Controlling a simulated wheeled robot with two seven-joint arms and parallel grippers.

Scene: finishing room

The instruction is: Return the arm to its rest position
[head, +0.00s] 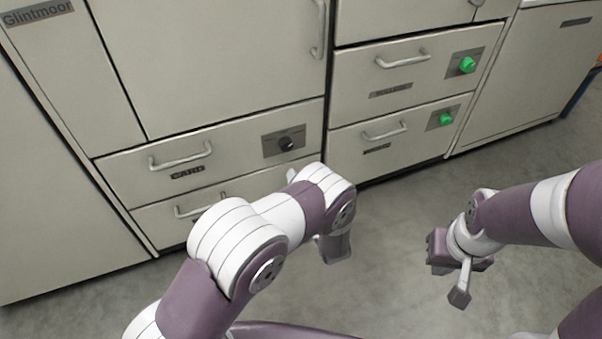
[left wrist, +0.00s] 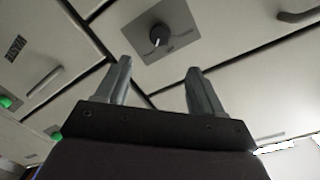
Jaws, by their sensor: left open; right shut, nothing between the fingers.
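My left arm (head: 240,235) reaches in from the lower left of the head view, bent, in front of the drawers. Its gripper is mostly hidden behind the wrist there. In the left wrist view my left gripper (left wrist: 158,78) is open and empty, its two fingers apart and pointing toward a drawer front with a black knob (left wrist: 160,35). My right gripper (head: 460,292) hangs over bare floor at the right of the head view, pointing down, shut and empty.
Pale cabinets with closed drawers line the back. The black knob (head: 286,143) sits on a left drawer; green knobs (head: 467,65) (head: 446,119) sit on two right drawers. My left arm covers part of the lower left drawer (head: 180,212). Grey floor (head: 395,225) between my arms is clear.

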